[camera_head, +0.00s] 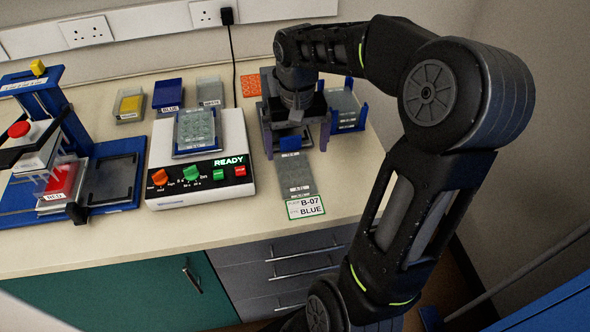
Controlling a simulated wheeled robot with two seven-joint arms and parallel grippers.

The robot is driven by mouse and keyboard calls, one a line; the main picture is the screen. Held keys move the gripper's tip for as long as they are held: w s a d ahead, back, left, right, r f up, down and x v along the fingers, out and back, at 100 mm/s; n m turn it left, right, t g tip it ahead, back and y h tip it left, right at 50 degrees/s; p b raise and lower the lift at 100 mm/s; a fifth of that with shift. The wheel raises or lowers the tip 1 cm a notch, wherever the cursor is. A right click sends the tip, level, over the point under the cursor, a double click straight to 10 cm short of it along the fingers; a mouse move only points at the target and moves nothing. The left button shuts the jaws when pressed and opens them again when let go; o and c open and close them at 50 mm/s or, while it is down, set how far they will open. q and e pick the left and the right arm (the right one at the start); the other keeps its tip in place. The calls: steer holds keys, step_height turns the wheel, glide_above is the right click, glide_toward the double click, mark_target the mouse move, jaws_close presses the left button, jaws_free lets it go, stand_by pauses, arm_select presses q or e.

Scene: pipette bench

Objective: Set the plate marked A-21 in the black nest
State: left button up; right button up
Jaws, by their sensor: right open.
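My right gripper (297,138) points down over the back right of the bench, its two fingers apart. Between and below the fingers a small blue part (290,144) shows, with a grey, plate-like strip (295,178) in front of it. A card (306,207) reading B-07 BLUE lies at its front end. A dark, flat recess (110,181) in the blue-framed device at left looks like the black nest; it appears empty. I cannot read A-21 on any plate. A clear plate (195,128) sits on the white shaker. My left gripper is not in view.
The white shaker (200,192) shows READY. A device with a red button (19,129) and a red plate (62,182) stands at left. Small boxes (168,94) and an orange mat (250,86) lie behind. A blue-ended rack (345,110) stands right of the gripper.

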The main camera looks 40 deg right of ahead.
mark_target(295, 173)
steer(key=shift+f, duration=1.35)
steer(key=shift+f+p, duration=0.25)
steer(key=shift+p, duration=0.1)
steer(key=shift+w+a+f+p, duration=0.15)
steer(key=shift+f+p, duration=0.4)
steer(key=shift+f, duration=1.8)
steer(key=shift+c, duration=0.2)
